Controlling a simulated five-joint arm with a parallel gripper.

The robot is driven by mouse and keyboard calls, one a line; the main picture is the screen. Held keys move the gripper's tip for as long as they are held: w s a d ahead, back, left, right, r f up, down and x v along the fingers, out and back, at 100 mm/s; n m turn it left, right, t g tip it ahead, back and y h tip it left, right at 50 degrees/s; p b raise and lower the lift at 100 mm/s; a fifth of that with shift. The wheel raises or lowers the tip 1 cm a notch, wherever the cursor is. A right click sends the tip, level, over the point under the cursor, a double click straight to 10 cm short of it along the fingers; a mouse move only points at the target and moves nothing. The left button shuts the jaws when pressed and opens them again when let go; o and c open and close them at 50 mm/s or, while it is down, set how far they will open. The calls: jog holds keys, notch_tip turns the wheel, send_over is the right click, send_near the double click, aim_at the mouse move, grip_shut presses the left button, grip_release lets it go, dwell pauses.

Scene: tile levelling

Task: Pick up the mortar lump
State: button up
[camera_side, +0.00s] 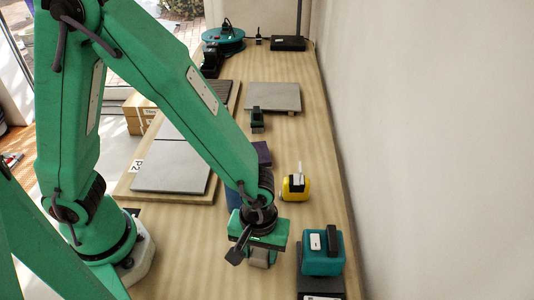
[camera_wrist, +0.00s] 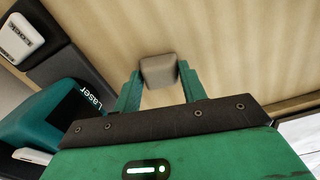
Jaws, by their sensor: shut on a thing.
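The mortar lump (camera_wrist: 158,70) is a small grey-beige block with rounded edges. In the wrist view it sits between the two green fingers of my gripper (camera_wrist: 157,82), which is shut on it. In the side view my gripper (camera_side: 259,252) points down over the near part of the bench, and the lump (camera_side: 262,257) shows partly below it. The gripper body hides the rest of the lump there. I cannot tell whether the lump touches the bench.
A teal laser device (camera_side: 321,254) stands close to the right of my gripper. A yellow tape measure (camera_side: 295,187) lies behind it. Grey tiles (camera_side: 172,165) lie on a wooden board at left, and another tile (camera_side: 273,97) lies farther back. A wall bounds the right side.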

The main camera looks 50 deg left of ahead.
aim_at(260, 253)
jog(key=shift+r, duration=0.1)
jog(key=shift+r, duration=1.9)
jog(key=s+d+r, duration=0.3)
jog(key=s+r, duration=0.4)
jog(key=s, duration=0.4)
jog(key=shift+d, duration=0.25)
